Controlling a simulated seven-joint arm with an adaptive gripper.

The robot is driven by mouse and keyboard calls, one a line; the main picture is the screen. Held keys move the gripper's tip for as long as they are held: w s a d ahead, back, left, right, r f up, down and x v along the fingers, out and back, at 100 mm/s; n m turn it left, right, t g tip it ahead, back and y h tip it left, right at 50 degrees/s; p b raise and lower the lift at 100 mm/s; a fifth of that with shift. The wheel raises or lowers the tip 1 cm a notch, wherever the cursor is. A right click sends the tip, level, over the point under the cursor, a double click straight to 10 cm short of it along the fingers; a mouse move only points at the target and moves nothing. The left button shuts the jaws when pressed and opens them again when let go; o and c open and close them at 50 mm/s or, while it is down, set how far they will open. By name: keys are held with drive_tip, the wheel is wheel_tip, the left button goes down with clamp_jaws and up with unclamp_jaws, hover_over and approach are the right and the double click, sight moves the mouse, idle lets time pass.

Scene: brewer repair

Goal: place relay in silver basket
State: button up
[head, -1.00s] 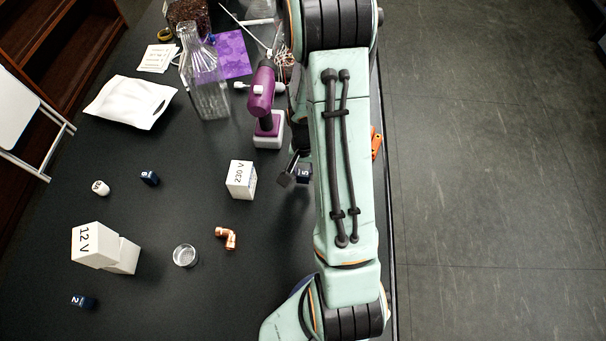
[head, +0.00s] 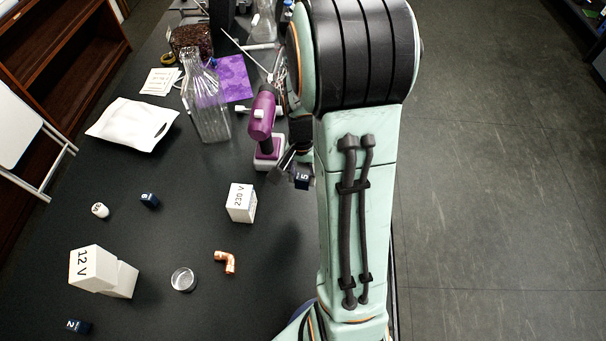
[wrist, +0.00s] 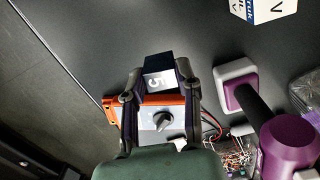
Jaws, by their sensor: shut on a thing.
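My gripper (wrist: 160,78) is shut on a dark blue block marked 5 (wrist: 158,72), which appears to be the relay. In the head view the block (head: 302,178) shows beside my arm, right of the white 230 V box, and appears to be above the table. One dark finger shows to its left; the rest of my gripper is hidden behind the arm. The silver basket (head: 184,279) is a small round open cup on the black table, at lower left of the block. It is out of the wrist view.
A copper elbow (head: 226,262) lies right of the basket. The 230 V box (head: 241,203) stands between basket and block. An orange device (wrist: 160,113) lies beneath my gripper.

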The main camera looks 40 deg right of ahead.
drive_tip(key=w+a+n, duration=0.2)
drive_tip(key=w+a, duration=0.2)
drive_tip(key=a, duration=0.3)
drive_tip(key=r+n, duration=0.1)
drive_tip(key=n, duration=0.8)
hover_over(187, 283)
drive_tip(key=shift+f, duration=4)
drive_tip(key=o, duration=1.1)
